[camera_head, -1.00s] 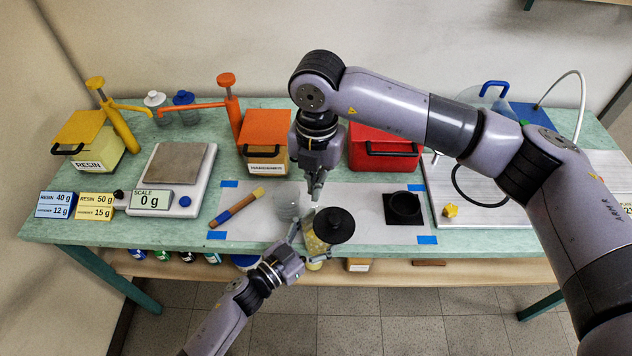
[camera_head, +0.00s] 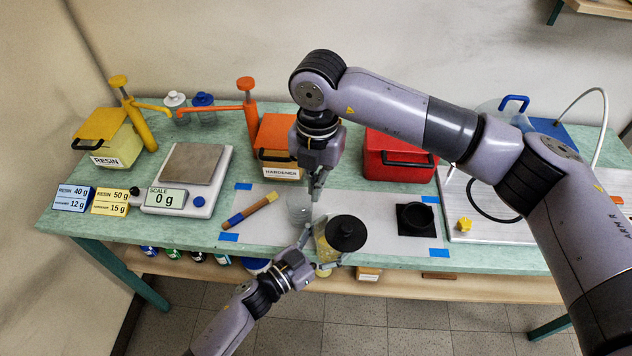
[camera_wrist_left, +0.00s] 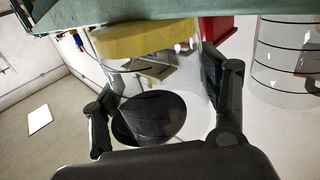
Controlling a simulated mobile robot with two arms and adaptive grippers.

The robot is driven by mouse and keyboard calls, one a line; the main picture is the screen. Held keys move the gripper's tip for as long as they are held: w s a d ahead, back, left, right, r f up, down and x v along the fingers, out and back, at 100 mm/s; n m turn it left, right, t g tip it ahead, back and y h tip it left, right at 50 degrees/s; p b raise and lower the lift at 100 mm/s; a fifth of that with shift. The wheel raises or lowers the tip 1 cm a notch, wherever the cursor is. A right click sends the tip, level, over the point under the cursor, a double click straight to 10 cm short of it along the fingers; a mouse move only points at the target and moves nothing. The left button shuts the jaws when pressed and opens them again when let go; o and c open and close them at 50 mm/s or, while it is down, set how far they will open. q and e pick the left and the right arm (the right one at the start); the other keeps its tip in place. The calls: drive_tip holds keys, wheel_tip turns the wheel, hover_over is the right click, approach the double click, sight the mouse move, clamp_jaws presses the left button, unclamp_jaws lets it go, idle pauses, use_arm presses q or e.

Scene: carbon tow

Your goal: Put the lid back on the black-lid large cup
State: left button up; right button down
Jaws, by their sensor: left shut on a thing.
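My left gripper (camera_head: 318,250) is shut on a clear cup (camera_head: 325,238) with yellowish contents, held at the front edge of the table. The round black lid (camera_head: 346,233) with its knob shows at the cup's upper end, offset to the right in the head view. In the left wrist view, the fingers grip both sides of the cup (camera_wrist_left: 150,75). A dark disc (camera_wrist_left: 148,118) shows at its lower end there. I cannot tell whether the lid is fully seated. My right gripper (camera_head: 317,192) points down just behind the cup; its finger gap is unclear.
A second clear cup (camera_head: 299,206) stands on the mat (camera_head: 375,225). A wooden-and-blue stick (camera_head: 250,211) lies to its left, and a black square mould (camera_head: 415,219) to the right. The scale (camera_head: 190,180), hardener box (camera_head: 276,150) and red box (camera_head: 395,158) stand behind.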

drive_tip(key=shift+w+a+f, duration=0.2)
drive_tip(key=shift+w+a, duration=0.05)
drive_tip(key=shift+a, duration=0.45)
drive_tip(key=shift+w+a+f, duration=0.2)
drive_tip(key=shift+a, duration=0.45)
idle(0.3)
idle(0.4)
drive_tip(key=shift+w+a+r, duration=0.15)
drive_tip(key=shift+w+a, duration=0.05)
drive_tip(key=shift+a, duration=0.5)
drive_tip(key=shift+w+a+r, duration=0.15)
drive_tip(key=shift+w+a, duration=0.05)
drive_tip(key=shift+a, duration=0.5)
drive_tip(key=shift+w+a+r, duration=0.1)
drive_tip(key=shift+w+a, duration=0.1)
drive_tip(key=shift+a, duration=0.5)
drive_tip(key=shift+w+a+r, duration=0.1)
drive_tip(key=shift+w+a, duration=0.1)
drive_tip(key=shift+a, duration=0.45)
drive_tip(key=shift+w+a+f, duration=0.25)
drive_tip(key=shift+a, duration=0.45)
drive_tip(key=shift+w+a+f, duration=0.2)
drive_tip(key=shift+a+f, duration=0.05)
drive_tip(key=shift+a, duration=0.45)
idle(1.6)
